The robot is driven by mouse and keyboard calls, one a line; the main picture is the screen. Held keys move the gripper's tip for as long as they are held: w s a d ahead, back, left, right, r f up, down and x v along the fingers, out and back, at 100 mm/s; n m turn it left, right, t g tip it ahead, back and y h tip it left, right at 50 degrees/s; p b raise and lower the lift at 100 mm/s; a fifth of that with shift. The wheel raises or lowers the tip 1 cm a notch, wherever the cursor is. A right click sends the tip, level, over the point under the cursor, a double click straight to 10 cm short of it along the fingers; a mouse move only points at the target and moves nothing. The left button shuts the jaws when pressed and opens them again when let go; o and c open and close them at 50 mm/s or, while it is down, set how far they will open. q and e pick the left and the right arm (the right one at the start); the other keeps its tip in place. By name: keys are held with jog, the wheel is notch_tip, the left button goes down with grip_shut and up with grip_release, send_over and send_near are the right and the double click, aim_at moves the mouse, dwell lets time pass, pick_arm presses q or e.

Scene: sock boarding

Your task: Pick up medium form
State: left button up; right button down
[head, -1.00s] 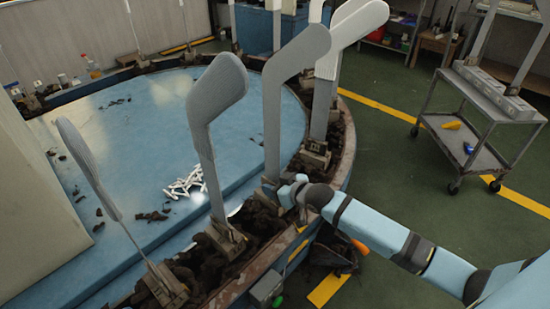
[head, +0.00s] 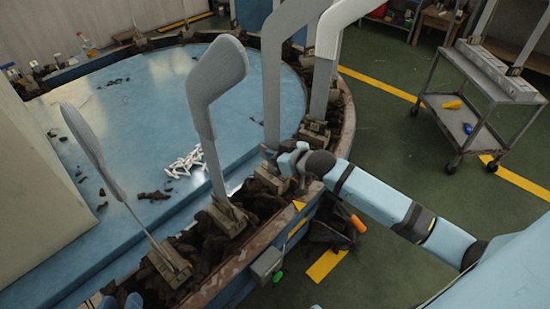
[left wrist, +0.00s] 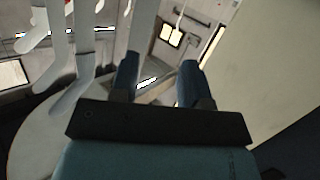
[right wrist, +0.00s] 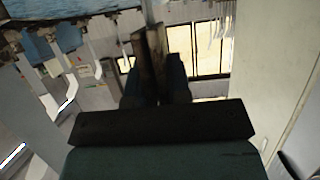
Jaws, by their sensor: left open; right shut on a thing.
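Several grey sock forms stand upright in clamps along the rim of a round blue table. My right gripper (head: 272,157) is at the lower shank of a grey form (head: 272,100) right of the middle and is shut on it. The right wrist view shows a narrow brownish-grey piece (right wrist: 152,55) between its fingers. The form's clamp (head: 272,181) is just below, partly hidden by the gripper. No label shows which form is medium. My left gripper (head: 121,301) is open and empty at the bottom left; its fingers (left wrist: 158,82) also show in the left wrist view.
Other forms stand close by: a broad one (head: 217,75) left, a thin tilted one (head: 90,140) further left, and a pale one (head: 328,50) right. White sticks (head: 186,163) lie on the blue table (head: 130,110).

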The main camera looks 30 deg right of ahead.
aim_at(275, 79)
notch_tip(275, 79, up, 7)
jog(key=shift+r+p, duration=0.15)
jog(key=shift+p, duration=0.8)
notch_tip(275, 79, up, 7)
jog(key=shift+r+p, duration=0.2)
jog(key=shift+p, duration=0.75)
jog(key=shift+r+p, duration=0.9)
jog(key=shift+r, duration=0.3)
jog(key=shift+r+p, duration=1.05)
jog(key=shift+p, duration=0.15)
jog(key=shift+r+p, duration=0.4)
jog(key=shift+p, duration=0.05)
jog(key=shift+r+p, duration=1.25)
jog(key=shift+p, duration=0.15)
jog(key=shift+r+p, duration=0.5)
jog(key=shift+p, duration=0.15)
pick_arm(q)
jog(key=s+a+f+g+y, duration=0.1)
jog(key=g, duration=0.1)
jog(key=s+a+f+g+y, duration=0.1)
jog(key=s+a, duration=0.1)
jog(key=shift+a+f+g+y, duration=0.15)
jog(key=shift+a+g+y, duration=0.15)
jog(key=shift+g, duration=0.1)
